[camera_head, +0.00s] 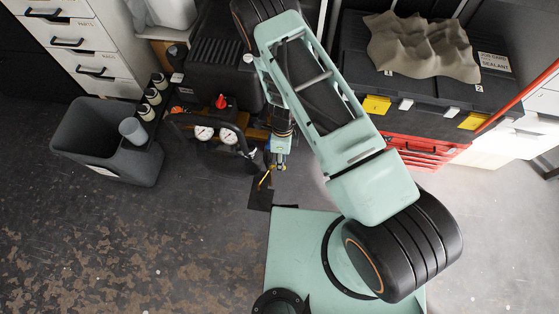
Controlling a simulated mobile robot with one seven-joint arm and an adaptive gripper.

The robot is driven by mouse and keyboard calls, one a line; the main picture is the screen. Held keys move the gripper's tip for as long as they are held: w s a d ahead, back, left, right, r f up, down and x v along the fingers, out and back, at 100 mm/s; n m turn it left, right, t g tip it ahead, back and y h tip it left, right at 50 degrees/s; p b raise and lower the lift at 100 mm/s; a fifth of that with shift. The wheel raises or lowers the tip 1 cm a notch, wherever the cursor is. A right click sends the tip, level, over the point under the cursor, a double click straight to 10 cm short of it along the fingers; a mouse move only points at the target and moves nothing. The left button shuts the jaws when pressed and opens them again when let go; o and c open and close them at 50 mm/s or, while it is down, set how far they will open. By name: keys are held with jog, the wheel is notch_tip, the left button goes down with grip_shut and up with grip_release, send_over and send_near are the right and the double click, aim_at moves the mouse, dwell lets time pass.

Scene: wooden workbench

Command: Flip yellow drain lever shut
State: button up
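A small yellow lever-like piece (265,179) shows low in front of the dark compressor (218,70), above a dark patch on the floor. It is thin and slanted, and too small here to tell whether it stands open or shut. My gripper (274,167) hangs at the end of my pale green arm, just above and right of the yellow piece. It is close to it in the picture, but I cannot tell whether they touch. The fingers are tiny and dark, so their opening is not clear. My arm hides part of the compressor's right side.
Two white gauges (204,133) and a red knob (221,102) sit left of my gripper. A grey bin (108,139) stands further left. A black case with a red drawer unit (424,151) stands right. Open floor (130,240) lies at the lower left.

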notch_tip(320, 180, up, 12)
jog(key=w, duration=0.2)
jog(key=shift+w, duration=0.2)
dwell(0.7)
